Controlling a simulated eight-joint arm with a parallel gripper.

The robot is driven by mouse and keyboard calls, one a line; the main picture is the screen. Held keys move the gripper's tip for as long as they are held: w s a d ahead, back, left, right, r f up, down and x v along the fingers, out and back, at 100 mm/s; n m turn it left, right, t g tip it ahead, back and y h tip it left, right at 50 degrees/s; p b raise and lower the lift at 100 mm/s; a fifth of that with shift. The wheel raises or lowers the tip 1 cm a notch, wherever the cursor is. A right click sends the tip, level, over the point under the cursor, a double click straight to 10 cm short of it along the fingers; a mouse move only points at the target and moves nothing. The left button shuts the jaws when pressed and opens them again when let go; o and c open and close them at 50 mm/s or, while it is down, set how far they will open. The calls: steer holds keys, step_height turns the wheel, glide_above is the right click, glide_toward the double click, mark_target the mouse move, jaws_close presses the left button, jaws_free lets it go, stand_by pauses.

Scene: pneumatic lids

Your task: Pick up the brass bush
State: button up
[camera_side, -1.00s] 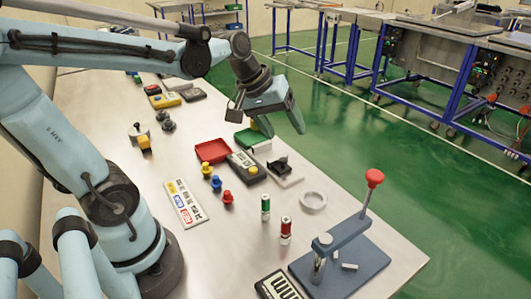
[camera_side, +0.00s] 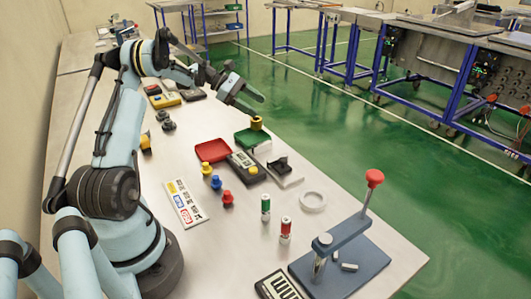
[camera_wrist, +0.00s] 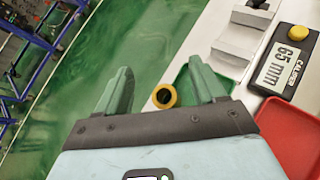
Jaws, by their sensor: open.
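The brass bush (camera_side: 256,123) is a short yellow-gold ring at the far edge of the green tray (camera_side: 246,139). In the wrist view the bush (camera_wrist: 172,97) shows its round dark hole, between my two green fingers and nearer the right one. Whether it rests in the tray or on its rim, I cannot tell. My gripper (camera_side: 252,97) is open and empty, above and slightly left of the bush in the side view. It also shows in the wrist view (camera_wrist: 160,75), with a wide gap between the fingers.
A red tray (camera_side: 213,150), a caliper box (camera_side: 243,163) and a grey block fixture (camera_side: 285,177) stand close by. Coloured plugs, a white ring (camera_side: 313,201) and a lever press (camera_side: 345,255) are nearer the front. The table edge lies just beyond the green tray.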

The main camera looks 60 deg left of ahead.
mark_target(260, 120)
steer(key=s+a+f+n, duration=0.1)
steer(key=s+a+f+t, duration=0.1)
steer(key=a, duration=0.1)
steer(key=s+a+f+n, duration=0.1)
steer(key=a, duration=0.1)
steer(key=shift+s+f+n+t+h, duration=0.2)
steer(key=shift+f+n+t+h, duration=0.1)
steer(key=shift+f+h, duration=0.1)
steer(key=shift+f, duration=0.1)
steer(key=shift+x, duration=3.55)
jaws_close()
steer(key=shift+r, duration=0.2)
